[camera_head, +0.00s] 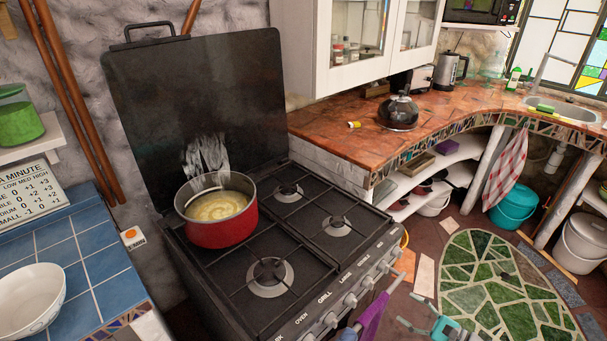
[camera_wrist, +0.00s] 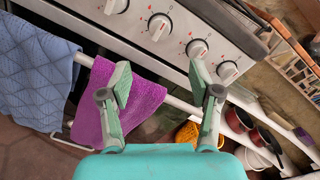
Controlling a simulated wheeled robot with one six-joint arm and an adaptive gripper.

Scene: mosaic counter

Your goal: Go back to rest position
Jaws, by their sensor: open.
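My gripper (camera_wrist: 160,90) is open and empty in the wrist view, its two green-grey fingers spread apart in front of the stove. In the head view part of my gripper (camera_head: 438,326) shows at the bottom edge, low in front of the stove and beside the oven rail. A purple cloth (camera_wrist: 128,103) hangs on the oven rail behind the left finger; I cannot tell whether they touch. The purple cloth also shows in the head view (camera_head: 372,318).
The black stove (camera_head: 325,258) bears a red pot (camera_head: 222,232) with yellowish contents on its back left burner. Blue tiles (camera_head: 80,262) with a white bowl (camera_head: 32,300) lie at left. A curved counter (camera_head: 350,150) holds a kettle (camera_head: 399,112). Floor with green mosaic (camera_head: 500,285) is open at right.

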